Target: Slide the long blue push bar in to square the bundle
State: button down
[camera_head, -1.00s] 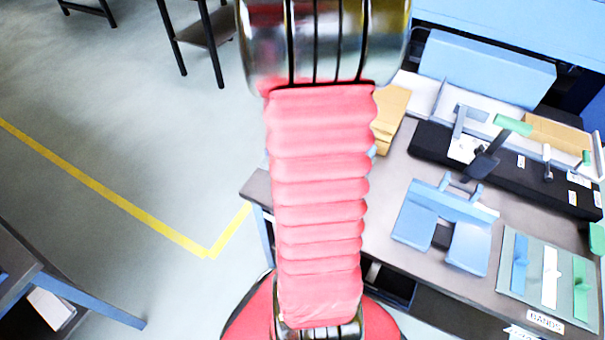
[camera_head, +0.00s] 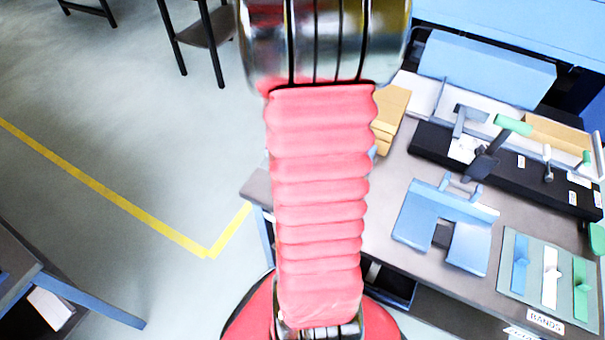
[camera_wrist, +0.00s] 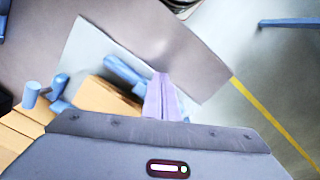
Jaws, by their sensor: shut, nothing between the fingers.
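My gripper (camera_wrist: 161,82) shows in the wrist view as narrow purple fingers, closed together with nothing held. A blue bar (camera_wrist: 122,70), which looks like the push bar, lies just left of the fingertips and is partly hidden; I cannot tell whether they touch it. A stack of tan cardboard (camera_wrist: 105,93), which looks like the bundle, lies beside the bar. The stack (camera_head: 391,108) also shows in the head view at the right edge of my arm. My arm hides the gripper and most of the bar there.
Blue pegs (camera_wrist: 31,95) stand left of the stack. On the grey bench (camera_head: 385,215) are a blue notched plate (camera_head: 414,216), a long black unit (camera_head: 430,145) with green-tipped levers and a board of coloured strips (camera_head: 508,268). The floor at left is open, with a yellow line (camera_head: 110,195).

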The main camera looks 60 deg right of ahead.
jog(key=shift+d, duration=0.2)
jog(key=shift+w+d, duration=0.2)
jog(key=shift+d, duration=1.75)
jog(key=shift+w+d, duration=0.15)
jog(key=shift+d, duration=1.75)
jog(key=shift+a, duration=0.1)
jog(key=shift+s+a, duration=0.2)
jog(key=shift+a, duration=1.8)
jog(key=shift+s+a, duration=0.15)
jog(key=shift+a, duration=1.85)
notch_tip(320, 180, up, 7)
